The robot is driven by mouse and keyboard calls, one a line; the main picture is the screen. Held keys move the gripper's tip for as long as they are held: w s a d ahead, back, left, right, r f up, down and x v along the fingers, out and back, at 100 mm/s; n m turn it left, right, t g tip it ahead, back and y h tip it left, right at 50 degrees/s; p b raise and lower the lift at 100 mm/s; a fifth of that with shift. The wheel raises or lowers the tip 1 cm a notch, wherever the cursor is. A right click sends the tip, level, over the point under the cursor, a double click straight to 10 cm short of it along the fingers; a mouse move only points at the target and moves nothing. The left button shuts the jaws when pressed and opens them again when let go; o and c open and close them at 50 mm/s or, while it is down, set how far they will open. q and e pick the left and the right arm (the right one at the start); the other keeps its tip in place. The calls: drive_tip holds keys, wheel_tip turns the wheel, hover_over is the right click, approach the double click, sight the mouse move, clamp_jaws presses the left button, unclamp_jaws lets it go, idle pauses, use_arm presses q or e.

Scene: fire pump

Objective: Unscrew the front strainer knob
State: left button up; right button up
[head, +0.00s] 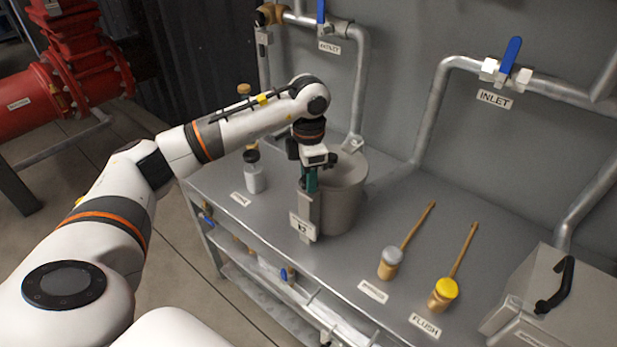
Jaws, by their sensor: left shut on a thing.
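The strainer is a grey cylindrical pot (345,195) on the metal bench, with a grey upright post (307,212) and a small label at its front. My left gripper (311,184) points down at the top of this post, at the front left of the pot. Its teal fingers are shut on the front strainer knob, which they and the wrist mostly hide. I cannot tell how far the knob is turned. My right gripper is not in view.
A bottle (254,172) stands left of the pot. Right of it are a grey-capped cup (391,262) and a yellow-capped cup (443,292) with long handles. A metal box with a black handle (556,287) stands at the right. Pipes with a blue valve lever (511,52) run behind.

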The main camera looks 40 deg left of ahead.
use_arm(q)
drive_tip(key=n+b, duration=0.1)
drive_tip(key=n, duration=0.3)
drive_tip(key=shift+n, duration=0.3)
drive_tip(key=n, duration=0.4)
drive_tip(key=shift+n, duration=0.3)
drive_tip(key=n, duration=0.4)
drive_tip(key=shift+r+n+b, duration=0.1)
drive_tip(key=shift+n+b, duration=0.2)
drive_tip(key=shift+b, duration=0.05)
drive_tip(key=shift+w+n, duration=0.1)
drive_tip(key=shift+n, duration=1.9)
drive_tip(key=o, duration=1)
